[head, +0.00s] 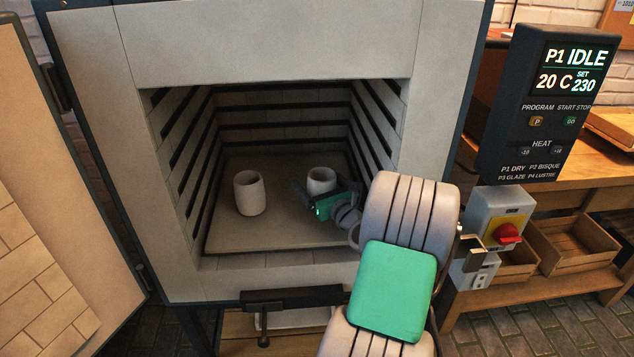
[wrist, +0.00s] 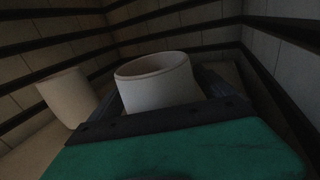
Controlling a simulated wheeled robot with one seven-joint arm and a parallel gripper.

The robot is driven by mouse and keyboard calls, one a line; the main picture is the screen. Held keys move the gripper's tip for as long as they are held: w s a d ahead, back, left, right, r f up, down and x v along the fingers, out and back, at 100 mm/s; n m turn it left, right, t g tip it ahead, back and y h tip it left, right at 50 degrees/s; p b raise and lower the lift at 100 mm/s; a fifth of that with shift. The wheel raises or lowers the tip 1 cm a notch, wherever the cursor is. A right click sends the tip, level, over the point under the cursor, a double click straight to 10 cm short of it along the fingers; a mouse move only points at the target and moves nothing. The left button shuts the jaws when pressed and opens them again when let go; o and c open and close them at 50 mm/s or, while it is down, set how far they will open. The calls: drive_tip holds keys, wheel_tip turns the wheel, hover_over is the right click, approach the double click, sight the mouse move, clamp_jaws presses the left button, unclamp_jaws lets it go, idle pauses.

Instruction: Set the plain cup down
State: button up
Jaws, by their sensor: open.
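Two plain pale cups stand upright on the kiln floor (head: 232,236). The left cup (head: 249,194) stands apart from my gripper and also shows at the left of the wrist view (wrist: 68,98). The right cup (head: 320,180) stands farther back, and its lower part is hidden by my gripper in the head view. In the wrist view this cup (wrist: 156,84) sits between the fingers of my gripper (wrist: 168,100), with its base hidden by the gripper body. My gripper (head: 325,194) is open around it. I cannot tell whether the fingers touch it.
The kiln walls (head: 375,150) with dark grooves close in on both sides and behind. The kiln door (head: 55,170) stands open at the left. A control panel (head: 541,105) reading P1 IDLE is at the right, above a switch box (head: 497,225). The front kiln floor is clear.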

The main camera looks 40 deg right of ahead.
sight(322, 190)
drive_tip(key=shift+s+r, duration=0.15)
drive_tip(key=shift+s, duration=0.1)
drive_tip(key=v, duration=0.7)
